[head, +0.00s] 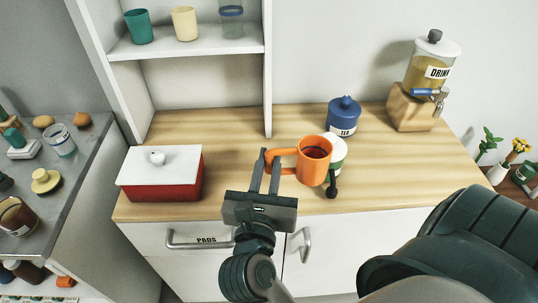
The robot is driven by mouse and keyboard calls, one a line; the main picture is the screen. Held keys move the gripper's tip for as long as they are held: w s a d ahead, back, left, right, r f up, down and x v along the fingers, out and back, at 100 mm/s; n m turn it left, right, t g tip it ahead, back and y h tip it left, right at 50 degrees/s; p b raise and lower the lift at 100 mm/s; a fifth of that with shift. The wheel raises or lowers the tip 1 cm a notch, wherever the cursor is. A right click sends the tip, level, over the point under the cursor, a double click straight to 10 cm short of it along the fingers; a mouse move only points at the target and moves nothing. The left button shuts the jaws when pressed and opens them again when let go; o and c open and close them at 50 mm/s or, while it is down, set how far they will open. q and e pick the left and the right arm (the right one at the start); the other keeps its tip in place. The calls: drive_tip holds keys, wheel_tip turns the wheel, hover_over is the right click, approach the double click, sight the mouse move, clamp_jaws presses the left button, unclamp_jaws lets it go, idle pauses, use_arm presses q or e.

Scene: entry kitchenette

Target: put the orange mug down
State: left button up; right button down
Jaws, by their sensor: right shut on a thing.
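My right gripper (269,168) reaches over the wooden counter from the front and is shut on the handle of the orange mug (313,168). The mug is upright, to the right of the fingers, and its inside shows dark reddish brown. I cannot tell whether its base touches the counter, as its underside is hidden. A white and green item (338,152) with a dark, knob-ended handle is directly behind and right of the mug, partly hidden by it. My left gripper is not in view.
The wooden counter (225,140) has free room behind and left of the gripper, and right of the mug. A red box with a white lid (160,185) stands left. A blue tea jar (343,116) and a drink dispenser (418,95) stand behind. A shelf (190,45) rises at the back left.

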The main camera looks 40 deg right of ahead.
idle(0.5)
drive_tip(key=shift+w+a+f+n+t+y, duration=0.2)
drive_tip(key=shift+w+a+n+t+y, duration=0.05)
drive_tip(key=shift+w+n+t+y, duration=0.15)
drive_tip(key=shift+w+a+f+n+t+y, duration=0.55)
drive_tip(key=shift+a+f+n+y, duration=0.6)
drive_tip(key=shift+y, duration=0.75)
drive_tip(key=shift+w+a+f+n+t+y, duration=0.2)
drive_tip(key=shift+a+f+n+t+y, duration=0.7)
drive_tip(key=shift+n+y, duration=0.8)
drive_tip(key=shift+w+a+f+n+t+y, duration=0.5)
drive_tip(key=shift+f+n+y, duration=0.6)
drive_tip(key=shift+y, duration=1)
drive_tip(key=shift+s+a, duration=0.1)
drive_tip(key=shift+a, duration=0.1)
